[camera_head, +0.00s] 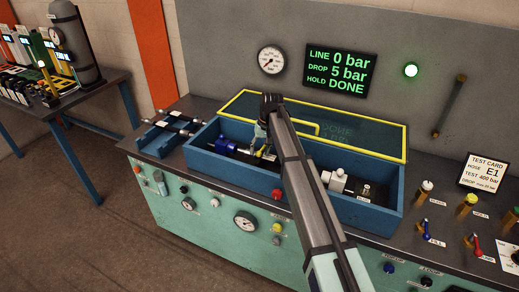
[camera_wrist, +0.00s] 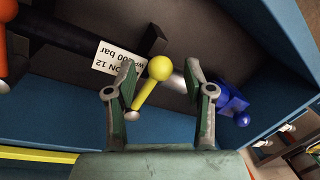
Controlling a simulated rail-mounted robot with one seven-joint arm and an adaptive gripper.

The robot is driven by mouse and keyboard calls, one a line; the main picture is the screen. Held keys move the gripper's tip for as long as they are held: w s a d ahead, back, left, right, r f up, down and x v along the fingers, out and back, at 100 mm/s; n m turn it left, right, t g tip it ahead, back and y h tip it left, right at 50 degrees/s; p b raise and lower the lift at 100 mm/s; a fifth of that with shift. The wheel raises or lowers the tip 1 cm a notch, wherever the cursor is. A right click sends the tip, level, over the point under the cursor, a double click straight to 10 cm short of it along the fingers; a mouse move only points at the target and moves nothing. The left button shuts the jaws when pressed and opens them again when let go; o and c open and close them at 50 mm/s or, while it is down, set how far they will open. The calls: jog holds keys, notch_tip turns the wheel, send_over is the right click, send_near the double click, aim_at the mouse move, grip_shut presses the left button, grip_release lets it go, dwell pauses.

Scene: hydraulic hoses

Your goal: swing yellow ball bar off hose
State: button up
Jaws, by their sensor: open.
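The yellow ball bar (camera_wrist: 147,90) shows in the wrist view as a short yellow rod with a round yellow ball (camera_wrist: 160,68) at one end. A silver knob (camera_wrist: 132,115) is at its other end. The dark hose (camera_wrist: 60,35) runs behind it inside the blue trough, with a white label (camera_wrist: 117,59) on it. My gripper (camera_wrist: 161,72) is open, with a finger on each side of the ball. I cannot tell whether either finger touches the bar. In the head view my gripper (camera_head: 264,140) reaches down into the left part of the trough, and my arm hides part of the hose.
The blue trough (camera_head: 240,182) has walls around the hose and a raised yellow-edged lid (camera_head: 360,137) behind. A blue fitting (camera_wrist: 232,100) lies right of my gripper in the wrist view. A display (camera_head: 340,73) reads LINE 0 bar, DROP 5 bar, HOLD DONE. A green lamp (camera_head: 411,71) is lit.

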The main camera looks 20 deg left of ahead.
jog(key=shift+a+f, duration=0.1)
jog(key=shift+f, duration=0.35)
grip_shut()
jog(key=shift+s+a, duration=0.1)
jog(key=shift+a, duration=0.05)
